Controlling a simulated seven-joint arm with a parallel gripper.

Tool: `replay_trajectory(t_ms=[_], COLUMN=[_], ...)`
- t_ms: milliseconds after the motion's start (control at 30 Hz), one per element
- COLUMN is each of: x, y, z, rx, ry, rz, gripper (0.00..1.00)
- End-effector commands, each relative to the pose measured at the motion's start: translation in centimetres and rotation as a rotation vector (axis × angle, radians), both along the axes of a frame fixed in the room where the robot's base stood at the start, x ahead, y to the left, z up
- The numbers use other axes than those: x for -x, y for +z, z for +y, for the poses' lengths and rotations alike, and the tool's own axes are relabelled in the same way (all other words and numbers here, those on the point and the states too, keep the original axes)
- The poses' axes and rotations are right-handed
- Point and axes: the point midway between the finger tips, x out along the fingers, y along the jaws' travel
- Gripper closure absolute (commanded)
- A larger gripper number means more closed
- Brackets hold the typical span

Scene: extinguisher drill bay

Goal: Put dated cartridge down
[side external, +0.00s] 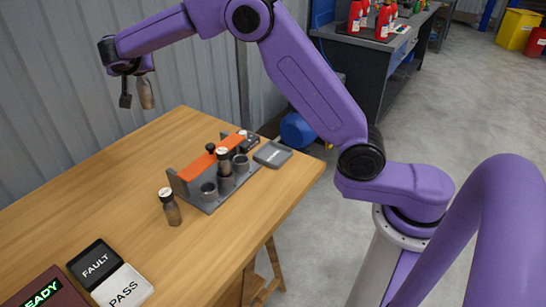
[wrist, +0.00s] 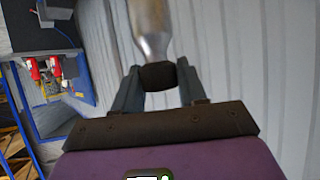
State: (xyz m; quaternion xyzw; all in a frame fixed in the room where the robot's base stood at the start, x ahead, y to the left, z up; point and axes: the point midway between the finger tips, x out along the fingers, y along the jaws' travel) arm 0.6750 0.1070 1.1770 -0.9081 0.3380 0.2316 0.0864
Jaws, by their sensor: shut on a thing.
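My gripper (side external: 134,84) is high above the far left part of the wooden table, shut on a metallic cartridge (side external: 147,94). In the wrist view the dark cap of this cartridge (wrist: 152,32) sits between the two fingers (wrist: 157,82), and its body points away from the gripper. In the side view the body hangs down, clear of the table. No date can be read on it. A second brownish cartridge with a dark cap (side external: 172,210) stands upright on the table, left of the grey rack (side external: 210,205).
The rack has round cups, an orange bar (side external: 205,160) and more capped cartridges. A small grey labelled tray (side external: 272,154) lies at its right. A black FAULT pad (side external: 93,272), a white PASS pad (side external: 121,301) and a READY display (side external: 45,293) are front left. The table's left middle is clear.

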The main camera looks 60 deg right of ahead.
Motion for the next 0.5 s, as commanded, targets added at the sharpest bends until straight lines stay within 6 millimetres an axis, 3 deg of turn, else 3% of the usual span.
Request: replay_trajectory(t_ms=[33,200,500], x=[-0.7,-2.2,-2.4], y=[0.4,1.0,1.1], z=[-2.0,-6.9,-13.5], rx=[0.000,0.001,0.002], ry=[0.031,0.175,0.407], rz=[-0.004,-0.003,-0.002], gripper=[1.00,1.00,1.00])
